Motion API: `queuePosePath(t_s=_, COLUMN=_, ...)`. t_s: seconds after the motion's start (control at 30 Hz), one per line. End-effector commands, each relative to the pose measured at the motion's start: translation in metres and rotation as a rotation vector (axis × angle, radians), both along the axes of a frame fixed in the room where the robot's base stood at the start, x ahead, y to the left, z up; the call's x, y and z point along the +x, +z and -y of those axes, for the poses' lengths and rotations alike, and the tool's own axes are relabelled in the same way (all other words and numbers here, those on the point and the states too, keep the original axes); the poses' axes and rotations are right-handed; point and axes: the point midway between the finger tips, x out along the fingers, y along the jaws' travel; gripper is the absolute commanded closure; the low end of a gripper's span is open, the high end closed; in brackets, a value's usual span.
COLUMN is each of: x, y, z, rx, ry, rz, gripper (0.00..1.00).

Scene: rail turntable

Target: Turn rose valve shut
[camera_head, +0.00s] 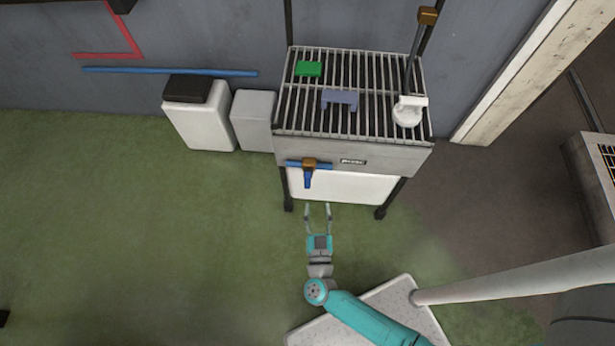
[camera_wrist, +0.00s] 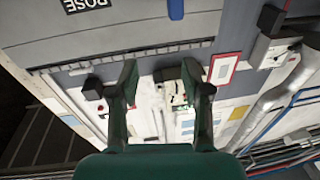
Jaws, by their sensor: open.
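The rose valve has a brass body (camera_head: 310,163) on a short horizontal blue pipe (camera_head: 326,166) at the front of the grated stand. Its blue handle (camera_head: 308,181) points down in the head view, across the pipe's line. A label plate (camera_head: 352,161) sits just right of the valve; in the wrist view the label (camera_wrist: 88,5) reads ROSE, upside down. The handle's end (camera_wrist: 176,9) shows at that view's top edge. My gripper (camera_head: 318,205) is open and empty, below the handle in the head view and apart from it. The fingertips (camera_wrist: 163,75) also show in the wrist view.
The stand's slatted top (camera_head: 368,85) carries a green block (camera_head: 308,69), a grey-blue bracket (camera_head: 340,98) and a white fitting (camera_head: 408,110) with a tall lever. White bins (camera_head: 200,122) stand left of it.

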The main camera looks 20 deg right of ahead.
Motion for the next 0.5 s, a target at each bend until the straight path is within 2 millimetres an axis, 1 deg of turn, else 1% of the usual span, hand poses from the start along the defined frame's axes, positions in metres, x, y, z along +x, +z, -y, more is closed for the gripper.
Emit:
queuePosePath(t_s=0.03, x=0.012, y=-0.008, z=-0.009, rx=-0.001, ry=-0.025, rz=-0.015, gripper=0.52)
queuePosePath(t_s=0.1, x=0.022, y=-0.017, z=-0.016, rx=-0.005, ry=-0.061, rz=-0.040, gripper=0.52)
queuePosePath(t_s=0.23, x=0.032, y=-0.029, z=-0.025, rx=-0.014, ry=-0.106, rz=-0.077, gripper=0.52)
queuePosePath(t_s=0.37, x=0.036, y=-0.033, z=-0.028, rx=-0.019, ry=-0.125, rz=-0.093, gripper=0.52)
queuePosePath(t_s=0.5, x=0.043, y=-0.033, z=-0.024, rx=-0.019, ry=-0.128, rz=-0.093, gripper=0.52)
